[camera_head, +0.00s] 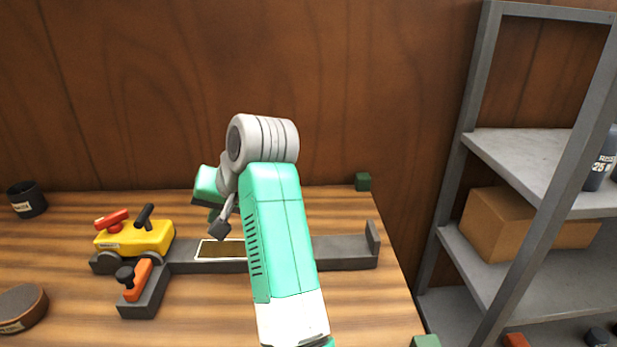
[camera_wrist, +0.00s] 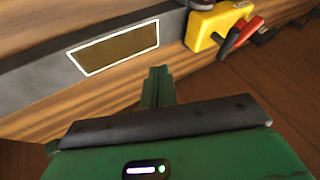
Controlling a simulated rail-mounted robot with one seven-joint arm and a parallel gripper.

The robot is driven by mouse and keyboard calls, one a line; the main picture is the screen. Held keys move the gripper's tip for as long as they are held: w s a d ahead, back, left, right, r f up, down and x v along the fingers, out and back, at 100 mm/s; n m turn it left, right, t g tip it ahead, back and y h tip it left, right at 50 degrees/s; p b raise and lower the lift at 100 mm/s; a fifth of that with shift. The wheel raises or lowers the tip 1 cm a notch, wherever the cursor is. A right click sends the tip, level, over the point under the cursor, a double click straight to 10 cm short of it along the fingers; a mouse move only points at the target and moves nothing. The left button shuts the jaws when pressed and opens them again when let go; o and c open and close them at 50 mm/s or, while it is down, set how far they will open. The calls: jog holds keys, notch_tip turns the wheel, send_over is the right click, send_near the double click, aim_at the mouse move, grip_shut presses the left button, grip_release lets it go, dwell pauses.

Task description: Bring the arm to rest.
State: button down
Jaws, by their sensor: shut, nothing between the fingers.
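My gripper (camera_wrist: 158,84) shows in the wrist view as two green fingers side by side, shut and empty. In the head view my arm's teal link and white joint stand over the right half of the table, with the wrist folded to the left; the fingers are mostly hidden there. The gripper hangs in front of a grey lift rail (camera_head: 345,252) with a white-framed brown panel (camera_head: 217,250), which also shows in the wrist view (camera_wrist: 118,48). A yellow mower (camera_head: 135,238) with red and black handles is at the rail's left end; contact with the gripper is not visible.
An orange lever (camera_head: 137,281) on a grey block is in front of the mower. A black cup (camera_head: 27,199) and a round brown tin (camera_head: 22,308) are at the left. A grey shelf (camera_head: 540,155) with a cardboard box (camera_head: 510,222) stands right.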

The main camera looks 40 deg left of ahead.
jog(key=w+d+r+m+t+y, duration=0.1)
jog(key=w+d+r+t, duration=0.1)
jog(key=d+r+t, duration=0.45)
jog(key=w+d+r+m+t+y+p, duration=0.1)
jog(key=w+d+r+m+t, duration=0.2)
jog(key=d, duration=0.6)
jog(key=w+d+r+t+y, duration=0.1)
jog(key=w+d+r+t, duration=0.1)
jog(key=d+r+t, duration=0.4)
jog(key=s+d+r+m+t+h, duration=0.3)
jog(key=s+d+t+h, duration=0.2)
jog(key=d, duration=0.6)
jog(key=s+d+r+m+t+h, duration=0.2)
jog(key=s+d+t+h, duration=0.3)
jog(key=d, duration=0.7)
jog(key=shift+s+r+m, duration=0.4)
jog(key=shift+s+r, duration=0.25)
jog(key=shift+s, duration=0.6)
